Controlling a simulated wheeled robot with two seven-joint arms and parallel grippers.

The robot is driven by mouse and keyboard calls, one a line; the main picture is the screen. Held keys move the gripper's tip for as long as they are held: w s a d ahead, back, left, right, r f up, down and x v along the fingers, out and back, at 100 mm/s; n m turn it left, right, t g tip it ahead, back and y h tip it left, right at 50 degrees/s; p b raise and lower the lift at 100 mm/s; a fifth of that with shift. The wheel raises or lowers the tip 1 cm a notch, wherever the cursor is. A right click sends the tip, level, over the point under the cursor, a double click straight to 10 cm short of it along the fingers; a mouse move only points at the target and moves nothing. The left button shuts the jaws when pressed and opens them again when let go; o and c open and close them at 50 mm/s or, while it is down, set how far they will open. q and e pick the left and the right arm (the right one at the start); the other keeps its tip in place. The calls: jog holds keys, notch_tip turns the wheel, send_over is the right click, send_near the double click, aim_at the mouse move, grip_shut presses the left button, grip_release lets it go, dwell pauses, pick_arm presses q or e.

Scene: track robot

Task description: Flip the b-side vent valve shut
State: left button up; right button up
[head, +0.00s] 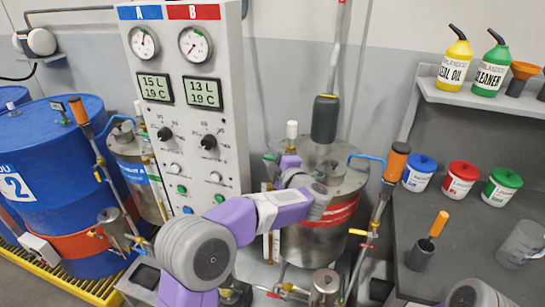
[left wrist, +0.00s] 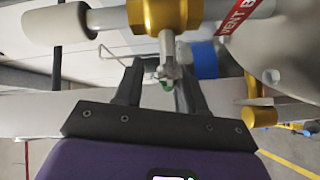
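The b-side vent valve shows in the left wrist view as a brass body (left wrist: 158,14) on a grey pipe, beside a red "VENT B" tag (left wrist: 238,28). A slim grey lever (left wrist: 168,58) with a green spot at its end points down from the body toward my palm. My left gripper (left wrist: 160,68) is open, its dark fingers on either side of the lever, with a visible gap on the left. In the head view my left gripper (head: 288,163) is at the top left of the b-side steel tank (head: 330,240), and my wrist partly hides it. My right gripper is out of view.
The gauge panel (head: 228,110) stands left of the tank. A dark-sleeved vertical pipe (head: 324,118) rises from the tank top. An orange-handled hose wand (head: 395,165) stands to the right, before a grey workbench (head: 455,240) with paint tins.

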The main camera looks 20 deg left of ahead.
pick_arm(q)
grip_shut()
jog(key=shift+f+n+g+h+p, duration=0.15)
jog(key=shift+n+g+h+p, duration=0.25)
jog(key=shift+n+p, duration=0.2)
jog(key=shift+f+h, duration=0.25)
jog(key=shift+h, duration=0.05)
grip_release()
